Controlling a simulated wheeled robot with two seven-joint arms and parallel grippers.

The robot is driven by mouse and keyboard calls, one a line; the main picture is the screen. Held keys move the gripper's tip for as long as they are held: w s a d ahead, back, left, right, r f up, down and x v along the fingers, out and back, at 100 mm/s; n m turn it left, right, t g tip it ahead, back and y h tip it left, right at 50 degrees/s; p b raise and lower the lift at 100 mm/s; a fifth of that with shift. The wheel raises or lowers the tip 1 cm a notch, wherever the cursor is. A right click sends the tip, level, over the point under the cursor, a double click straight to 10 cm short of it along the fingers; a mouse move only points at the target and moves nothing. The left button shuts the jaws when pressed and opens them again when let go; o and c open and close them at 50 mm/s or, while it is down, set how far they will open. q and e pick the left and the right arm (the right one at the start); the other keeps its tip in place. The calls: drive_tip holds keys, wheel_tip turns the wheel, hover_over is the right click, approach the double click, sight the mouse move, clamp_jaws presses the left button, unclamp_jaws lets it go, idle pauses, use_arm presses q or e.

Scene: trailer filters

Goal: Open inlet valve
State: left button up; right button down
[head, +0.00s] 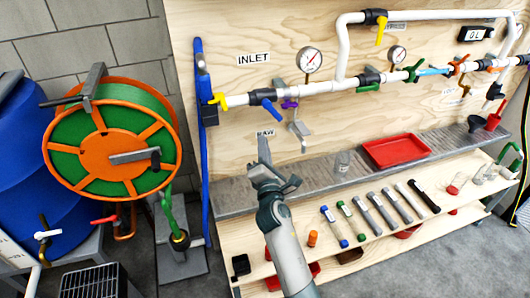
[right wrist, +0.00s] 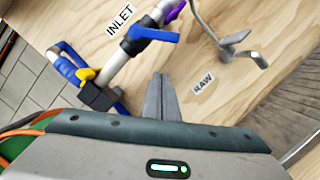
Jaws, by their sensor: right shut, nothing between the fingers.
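The white inlet pipe (head: 240,98) runs along the plywood panel below the INLET label (head: 253,58). A valve with a blue lever (head: 268,104) sits on it; the lever lies across the pipe line. The blue lever also shows in the right wrist view (right wrist: 155,36). A yellow lever (head: 218,101) is at the pipe's left end, and in the wrist view (right wrist: 86,75) it is beside a black fitting. My right gripper (head: 263,143) is shut and empty, in front of the panel below the blue lever, apart from it. My left gripper is out of view.
A purple-handled valve (head: 289,105) with a grey tap is just right of the blue lever. A gauge (head: 309,60) stands above the pipe. Below are a grey ledge (head: 235,198), a red tray (head: 397,150) and a shelf of tubes. A hose reel (head: 112,150) is at left.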

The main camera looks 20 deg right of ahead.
sight(274, 112)
drive_tip(key=w+d+r+p, duration=0.3)
drive_tip(key=w+d, duration=0.1)
idle(0.3)
drive_tip(key=shift+w+f, duration=0.1)
